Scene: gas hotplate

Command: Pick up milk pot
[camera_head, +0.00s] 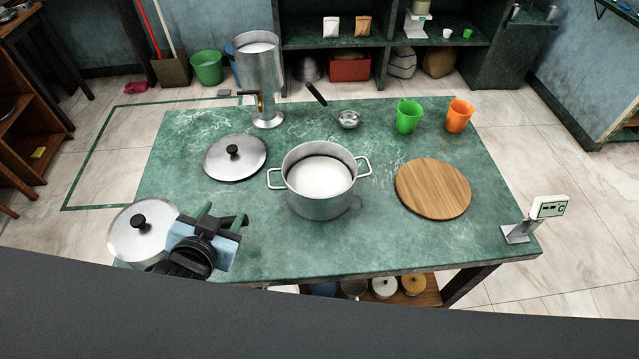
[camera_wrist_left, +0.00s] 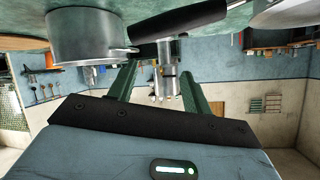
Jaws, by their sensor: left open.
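A steel two-handled pot (camera_head: 319,196) with white contents stands upright at the middle of the green table. It also shows at the upper left of the left wrist view (camera_wrist_left: 92,40), which is upside down. A round steel lid with a black knob (camera_head: 140,226) is at the table's front left, partly hidden by my left gripper. My left gripper (camera_head: 226,220) is open and empty, left of the two-handled pot and apart from it. Its fingers (camera_wrist_left: 160,86) show spread. A black handle (camera_wrist_left: 180,18) is close to them; I cannot tell what it belongs to.
Another steel lid (camera_head: 222,165) lies behind my left gripper. A tall metal dispenser (camera_head: 258,75) and a small strainer (camera_head: 348,119) are at the back. A green cup (camera_head: 408,117), an orange cup (camera_head: 459,115), a wooden board (camera_head: 433,188) and a small display (camera_head: 549,207) are on the right.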

